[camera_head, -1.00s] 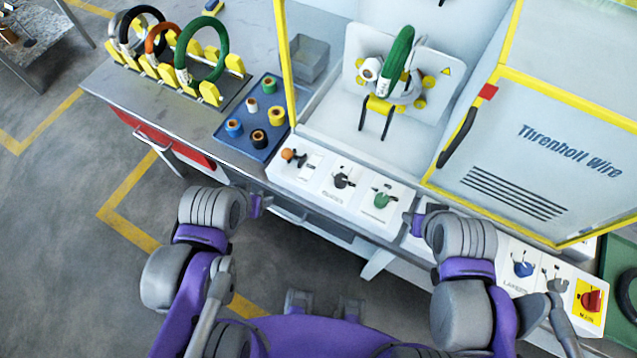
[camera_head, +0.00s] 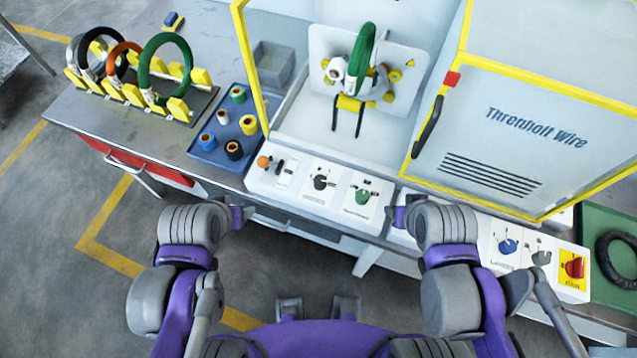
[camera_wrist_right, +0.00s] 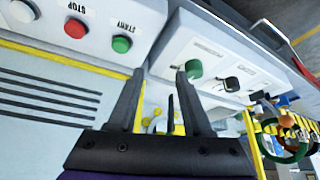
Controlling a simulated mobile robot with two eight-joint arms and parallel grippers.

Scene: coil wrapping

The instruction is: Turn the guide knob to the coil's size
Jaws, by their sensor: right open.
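A row of white control panels runs along the machine's front edge, with a black knob (camera_head: 321,182) and a green knob (camera_head: 362,195). The right wrist view also shows the green knob (camera_wrist_right: 193,69) and the black knob (camera_wrist_right: 231,84). Their labels are too blurred to read, so I cannot tell which is the guide knob. A green coil (camera_head: 362,55) stands upright in the machine. My right gripper (camera_head: 398,216) is in front of the panels, right of the green knob and apart from it. It is open and empty in the right wrist view (camera_wrist_right: 158,85). My left gripper (camera_head: 241,213) is left of the panels, its jaws unclear.
A rack with several coils (camera_head: 165,68) and a blue tray (camera_head: 203,157) of spools are on the left. A yellow-framed door (camera_head: 510,130) stands right of the coil. Blue (camera_head: 508,246) and red (camera_head: 573,267) knobs sit further right, near a black coil (camera_head: 619,262).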

